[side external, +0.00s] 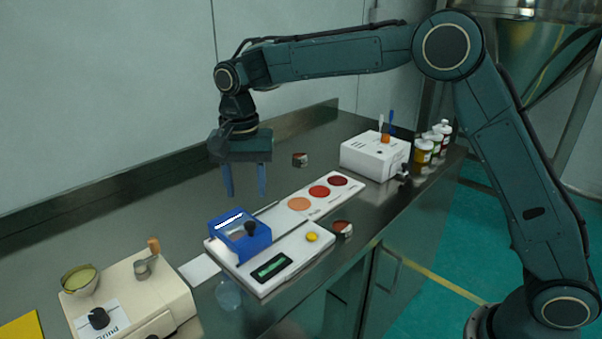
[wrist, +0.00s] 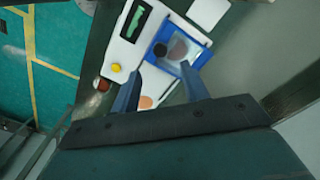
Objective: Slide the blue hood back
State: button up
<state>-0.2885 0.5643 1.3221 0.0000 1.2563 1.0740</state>
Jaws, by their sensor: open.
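The blue hood (side external: 240,234) sits on the white device (side external: 285,262), at its left end in the side view, with a dark knob on top. In the wrist view the blue hood (wrist: 177,47) is a blue frame with a clear window, a dark knob and a reddish disc showing inside. My gripper (side external: 245,194) is open and empty, its fingers pointing down above the hood and a little behind it. In the wrist view my gripper (wrist: 161,92) has its fingers apart, just short of the hood. I see no contact with it.
A white strip with coloured discs (side external: 319,191) runs back from the device. A yellow button (side external: 312,237) and display (side external: 271,267) are on the device. A white box (side external: 374,156) and bottles (side external: 424,151) stand at right; a cream grinder (side external: 130,297) stands front left. Small tins lie nearby.

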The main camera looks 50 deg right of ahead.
aim_at(250, 222)
notch_tip(250, 222, down, 8)
jog(key=shift+f, duration=0.15)
dwell(0.3)
grip_shut()
